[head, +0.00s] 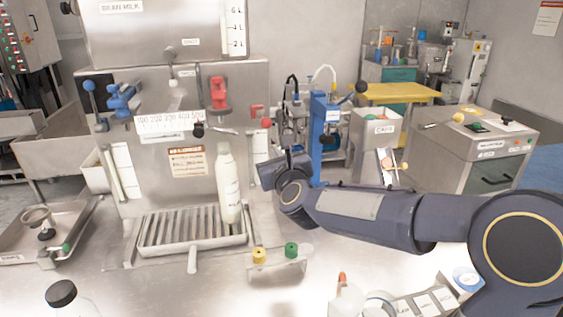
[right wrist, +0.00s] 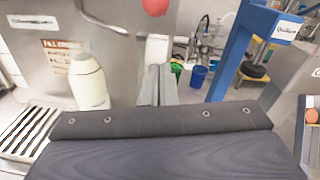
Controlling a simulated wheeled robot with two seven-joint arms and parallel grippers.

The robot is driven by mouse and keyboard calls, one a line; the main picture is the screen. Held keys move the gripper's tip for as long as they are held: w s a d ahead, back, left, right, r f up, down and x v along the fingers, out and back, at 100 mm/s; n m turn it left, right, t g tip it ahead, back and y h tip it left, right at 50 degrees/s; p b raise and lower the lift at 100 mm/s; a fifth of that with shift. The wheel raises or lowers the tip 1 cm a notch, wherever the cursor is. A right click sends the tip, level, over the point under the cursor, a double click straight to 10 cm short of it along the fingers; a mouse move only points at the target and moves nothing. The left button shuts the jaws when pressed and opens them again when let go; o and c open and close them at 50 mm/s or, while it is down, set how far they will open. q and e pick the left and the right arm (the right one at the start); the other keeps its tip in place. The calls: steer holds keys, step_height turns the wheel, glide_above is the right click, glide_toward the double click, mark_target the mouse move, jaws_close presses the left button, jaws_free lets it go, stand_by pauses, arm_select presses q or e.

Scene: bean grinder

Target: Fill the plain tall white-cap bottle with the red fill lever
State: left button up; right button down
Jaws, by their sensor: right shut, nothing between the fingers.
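The tall plain white bottle (head: 229,190) stands upright at the right end of the slatted drip tray (head: 150,243), under the steel filling machine. Its pale rounded top also shows in the right wrist view (right wrist: 87,80). The fill lever is a metal rod ending in a red ball (head: 267,123), above and right of the bottle; the ball is at the top edge of the right wrist view (right wrist: 154,6). My right gripper (right wrist: 158,84) is shut and empty, right of the bottle and below the red ball, touching neither. My left gripper is out of view.
A rack with a yellow cap (head: 259,256) and a green cap (head: 291,249) sits in front of the tray. A black-capped bottle (head: 62,294) is at front left. A blue press (head: 322,135) stands behind my right arm. A red-handled valve (head: 218,92) is above the bottle.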

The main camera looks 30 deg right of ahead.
steer(key=r+p, duration=0.1)
steer(key=w+r, duration=0.1)
steer(key=r+p, duration=0.1)
steer(key=shift+w+a+r+p, duration=0.2)
steer(key=shift+w+r+p, duration=0.05)
steer(key=shift+r+p, duration=0.1)
